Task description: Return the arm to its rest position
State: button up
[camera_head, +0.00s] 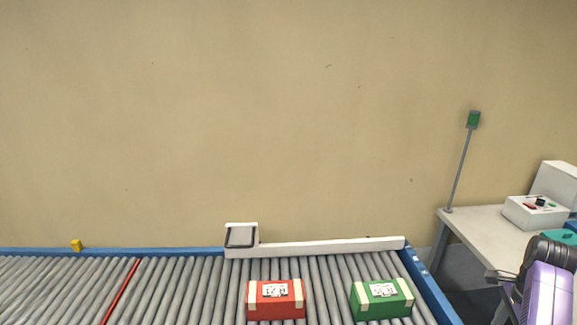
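Part of my arm (546,285), purple and black, shows at the lower right edge of the head view, in front of the side table. A red box (275,300) with cream bands and a white label sits on the roller conveyor. A green box (382,299) with cream bands and a white label sits to its right, apart from it.
The roller conveyor (190,285) has a blue rail and a white back guide (335,247). A plain wall stands behind.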

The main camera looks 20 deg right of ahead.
jog(key=w+d+r+n+t+h, duration=0.4)
jog(key=w+d+n+t+h, duration=0.1)
jog(key=w+d+n+h, duration=0.15)
jog(key=s+a+n+t+b, duration=0.1)
jog(key=s+a+n+t, duration=0.2)
jog(key=a, duration=0.6)
jog(key=s+a+n+t+h+b, duration=0.1)
jog(key=a+n+t, duration=0.35)
jog(key=a, duration=0.45)
jog(key=s+a+n+t+b, duration=0.1)
jog(key=s+a+n+t, duration=0.15)
jog(key=a+n, duration=0.45)
jog(key=s+a+n+y+b, duration=0.3)
jog(key=s+a+y, duration=0.4)
jog(key=s+a, duration=1.5)
jog(key=shift+s+a+r+n, duration=0.4)
jog(key=shift+a+n, duration=0.2)
jog(key=shift+a, duration=0.5)
jog(key=shift+y, duration=0.25)
